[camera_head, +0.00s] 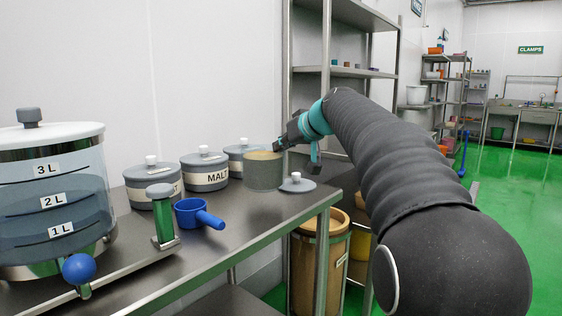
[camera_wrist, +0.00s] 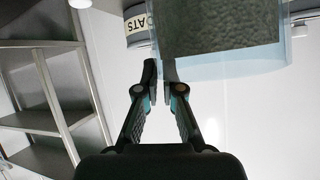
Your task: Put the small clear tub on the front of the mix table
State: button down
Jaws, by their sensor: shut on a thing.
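The small clear tub (camera_head: 263,172) has a brownish fill and is upright at the right end of the steel table (camera_head: 255,222), by the canisters. I cannot tell whether its base touches the table top. My gripper (camera_head: 279,146) reaches in from the right and is shut on the tub's wall near the rim. In the wrist view my gripper's fingertips (camera_wrist: 160,72) pinch the edge of the tub (camera_wrist: 235,67), which shows a dark, rough fill through its clear wall.
Grey lidded canisters, one marked MALT (camera_head: 205,170), line the back of the table. A loose grey lid (camera_head: 297,184) lies at its right end. The front strip beside the scoop is clear.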

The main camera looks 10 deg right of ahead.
aim_at(281, 160)
jog(key=shift+w+a, duration=0.1)
jog(key=shift+a, duration=0.05)
jog(key=shift+f+b, duration=0.3)
jog(key=shift+f, duration=1.65)
jog(key=shift+f, duration=0.2)
jog(key=c, duration=1.3)
grip_release()
jog(key=shift+r, duration=0.2)
jog(key=b+v, duration=0.1)
jog(key=v, duration=1.1)
jog(key=shift+f, duration=0.1)
